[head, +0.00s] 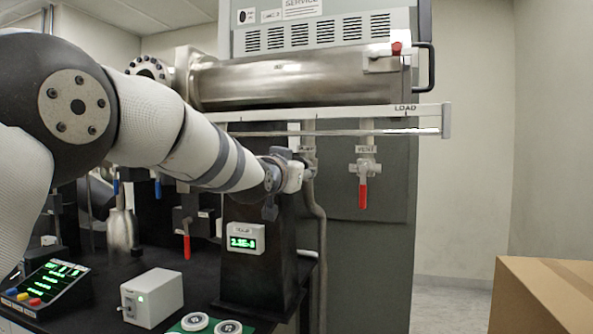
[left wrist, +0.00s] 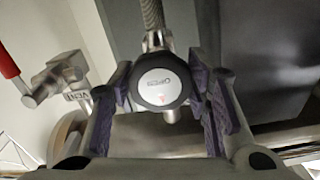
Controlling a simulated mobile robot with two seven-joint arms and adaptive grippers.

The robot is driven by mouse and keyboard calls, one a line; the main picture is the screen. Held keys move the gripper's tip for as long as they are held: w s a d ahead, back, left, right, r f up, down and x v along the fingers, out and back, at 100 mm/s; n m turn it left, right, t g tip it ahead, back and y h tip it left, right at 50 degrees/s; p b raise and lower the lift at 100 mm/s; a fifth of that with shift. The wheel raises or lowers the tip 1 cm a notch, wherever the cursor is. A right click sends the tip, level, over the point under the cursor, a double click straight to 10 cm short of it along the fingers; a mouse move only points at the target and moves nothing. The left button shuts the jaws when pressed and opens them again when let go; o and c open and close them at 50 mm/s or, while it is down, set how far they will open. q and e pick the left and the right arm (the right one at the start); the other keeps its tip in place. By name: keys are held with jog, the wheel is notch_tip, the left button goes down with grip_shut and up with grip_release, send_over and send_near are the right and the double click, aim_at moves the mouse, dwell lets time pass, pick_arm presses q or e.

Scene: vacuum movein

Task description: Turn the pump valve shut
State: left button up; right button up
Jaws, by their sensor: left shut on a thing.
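The pump valve's round knob (left wrist: 160,86) is dark with a pale cap that bears small lettering and a red mark. It shows in the middle of the left wrist view, between the purple-padded fingers of my left gripper (left wrist: 161,92), which is shut on it. In the head view my left gripper (head: 285,180) is at the valve on the pipe below the long metal chamber. There the gripper and wrist hide most of the knob. My right gripper is in neither view.
The vent valve (head: 364,165) with its red handle hangs just right of my left gripper. The steel chamber (head: 290,80) and LOAD rail (head: 425,112) lie above. A gauge (head: 244,238) reads green below. A cardboard box (head: 545,295) stands at lower right.

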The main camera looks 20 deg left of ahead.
pick_arm(q)
jog(key=shift+r, duration=0.1)
dwell(0.3)
jog(key=o, duration=1.2)
jog(key=shift+c, duration=0.2)
jog(key=s, duration=0.7)
jog(key=shift+s, duration=0.25)
jog(key=shift+a, duration=0.1)
